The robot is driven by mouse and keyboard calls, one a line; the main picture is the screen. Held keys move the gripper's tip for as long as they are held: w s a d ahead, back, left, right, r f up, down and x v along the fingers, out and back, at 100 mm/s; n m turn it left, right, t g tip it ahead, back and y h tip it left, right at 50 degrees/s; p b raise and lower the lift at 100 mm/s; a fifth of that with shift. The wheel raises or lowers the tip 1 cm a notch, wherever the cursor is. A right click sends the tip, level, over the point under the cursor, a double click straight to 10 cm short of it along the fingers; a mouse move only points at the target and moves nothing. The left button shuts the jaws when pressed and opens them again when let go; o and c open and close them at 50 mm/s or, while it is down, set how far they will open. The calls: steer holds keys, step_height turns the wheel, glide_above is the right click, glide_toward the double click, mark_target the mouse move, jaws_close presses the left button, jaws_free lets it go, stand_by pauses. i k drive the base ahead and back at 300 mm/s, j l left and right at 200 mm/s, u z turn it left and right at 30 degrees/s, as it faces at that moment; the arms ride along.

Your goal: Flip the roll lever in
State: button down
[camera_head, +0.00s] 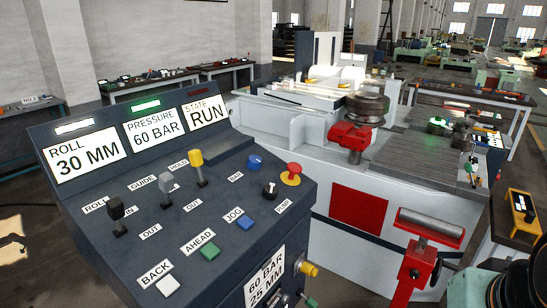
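The roll lever (116,211) is a short lever with a black knob at the left of the sloped dark control panel (240,225). It stands beside the labels ROLL, IN and OUT, near upright; I cannot tell which position it is set to. To its right stand the grey-knobbed guide lever (166,181) and the yellow-knobbed hold lever (197,163). The display (85,154) reads ROLL 30 MM, and the others read PRESSURE 60 BAR and STATE RUN. My gripper is not in view, and nothing touches the roll lever.
White, green and blue buttons (209,252) and a red stop button (291,172) share the panel. Behind it stands the white bending machine (320,190) with a red clamp-like part (350,137). A red roller stand (415,262) is at the right. The space above the levers looks clear.

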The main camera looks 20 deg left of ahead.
mark_target(115, 207)
steer(key=k+j, duration=0.1)
steer(key=j, duration=0.65)
steer(key=k+j, duration=0.1)
steer(key=j, duration=1.45)
steer(key=k+j, duration=0.15)
steer(key=j, duration=0.65)
steer(key=j+u, duration=0.1)
steer(key=j, duration=0.25)
steer(key=i+j+u, duration=0.15)
steer(key=j, duration=0.15)
steer(key=k+l+z, duration=0.2)
steer(key=l, duration=0.15)
steer(key=i, duration=0.05)
